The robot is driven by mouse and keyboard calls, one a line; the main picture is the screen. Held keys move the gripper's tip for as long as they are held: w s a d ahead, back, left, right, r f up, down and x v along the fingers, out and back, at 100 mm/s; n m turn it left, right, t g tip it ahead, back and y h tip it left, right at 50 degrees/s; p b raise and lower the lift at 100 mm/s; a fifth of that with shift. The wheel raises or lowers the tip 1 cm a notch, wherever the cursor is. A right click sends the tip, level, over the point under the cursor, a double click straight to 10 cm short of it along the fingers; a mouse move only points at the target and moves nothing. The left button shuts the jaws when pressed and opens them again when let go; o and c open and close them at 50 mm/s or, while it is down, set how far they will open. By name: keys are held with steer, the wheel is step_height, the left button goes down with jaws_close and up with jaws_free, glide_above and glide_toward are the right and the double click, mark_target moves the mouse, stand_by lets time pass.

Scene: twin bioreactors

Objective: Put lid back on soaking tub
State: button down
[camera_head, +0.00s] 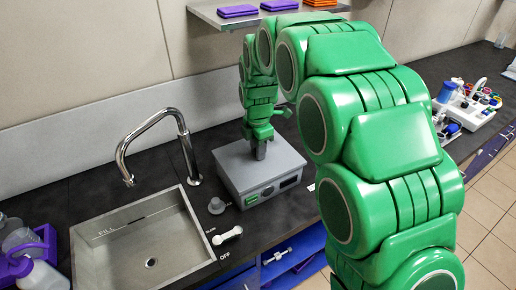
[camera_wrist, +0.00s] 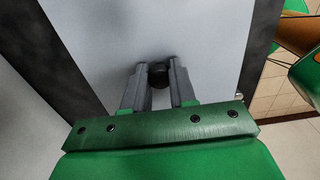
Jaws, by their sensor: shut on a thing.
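The soaking tub (camera_head: 262,193) is a grey box with a dark display and a green-lit switch on its front, standing on the dark counter right of the sink. Its flat grey lid (camera_head: 234,160) lies over the top of the box; I cannot tell whether a small gap remains under it. In the wrist view the lid (camera_wrist: 205,35) is a broad pale surface with a black knob (camera_wrist: 158,75). My gripper (camera_head: 261,150) is upright above the lid. Its two grey fingers (camera_wrist: 158,72) are shut on the knob, one on each side.
A sink (camera_head: 150,250) with a curved metal tap (camera_head: 180,125) is at the left. A shelf (camera_head: 215,15) with purple and orange racks is above. Labware (camera_head: 465,105) stands at the far right.

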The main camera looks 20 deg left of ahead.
steer(key=c, duration=0.8)
jaws_free()
steer(key=shift+o, duration=0.2)
steer(key=o, duration=0.4)
steer(key=shift+r, duration=0.15)
steer(key=shift+r, duration=3.35)
jaws_close()
